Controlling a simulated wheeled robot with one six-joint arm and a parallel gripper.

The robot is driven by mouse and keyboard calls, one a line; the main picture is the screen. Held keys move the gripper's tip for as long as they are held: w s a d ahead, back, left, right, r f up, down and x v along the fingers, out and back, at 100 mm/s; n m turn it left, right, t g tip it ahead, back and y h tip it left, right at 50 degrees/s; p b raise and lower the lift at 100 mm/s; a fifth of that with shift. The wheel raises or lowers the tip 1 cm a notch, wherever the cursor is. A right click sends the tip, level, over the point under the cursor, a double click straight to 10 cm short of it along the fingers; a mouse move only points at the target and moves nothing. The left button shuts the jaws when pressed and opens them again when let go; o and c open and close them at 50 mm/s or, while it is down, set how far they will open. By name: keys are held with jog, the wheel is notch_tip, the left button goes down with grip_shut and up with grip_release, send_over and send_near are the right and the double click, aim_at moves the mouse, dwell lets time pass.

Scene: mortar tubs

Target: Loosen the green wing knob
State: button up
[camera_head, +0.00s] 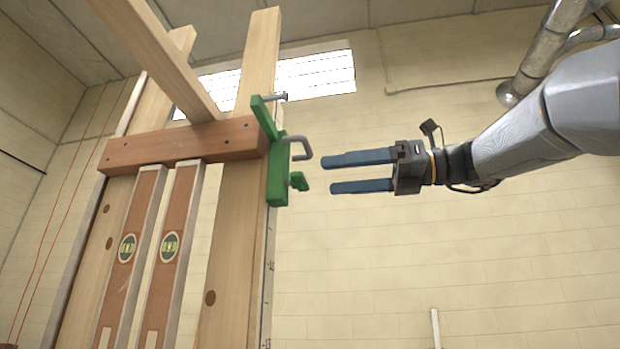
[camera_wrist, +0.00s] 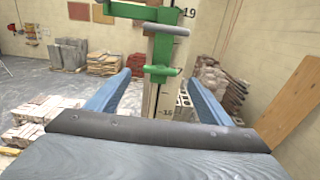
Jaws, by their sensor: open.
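The green wing knob (camera_head: 299,181) sits low on a green bracket (camera_head: 278,180) fixed to the edge of a wooden post, on the side facing my gripper. My gripper (camera_head: 329,175) is open and empty, to the right of the knob, with a visible gap between fingertips and knob. In the wrist view the wing knob (camera_wrist: 161,72) shows ahead, between the two blue fingers of my gripper (camera_wrist: 159,78), with its wings roughly level. A grey bent handle (camera_head: 301,145) sticks out of the bracket just above the knob; it also shows in the wrist view (camera_wrist: 166,29).
The wooden post (camera_head: 229,240) carries a crosspiece (camera_head: 180,147) and a slanting brace. Two spirit levels (camera_head: 120,270) stand left of it. In the wrist view, stacked blocks (camera_wrist: 45,122) lie on the floor and a wooden board (camera_wrist: 297,105) is at right. Space around my gripper looks clear.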

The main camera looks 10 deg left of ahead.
aim_at(306, 180)
jog(key=shift+w+a+f+p, duration=0.15)
jog(key=shift+a+p, duration=0.3)
jog(key=shift+a, duration=1.15)
jog(key=shift+w+a+r+p, duration=0.15)
jog(key=shift+a+p, duration=0.3)
jog(key=shift+a, duration=1.1)
jog(key=shift+f, duration=0.1)
jog(key=c, duration=1)
jog(key=shift+c, duration=0.2)
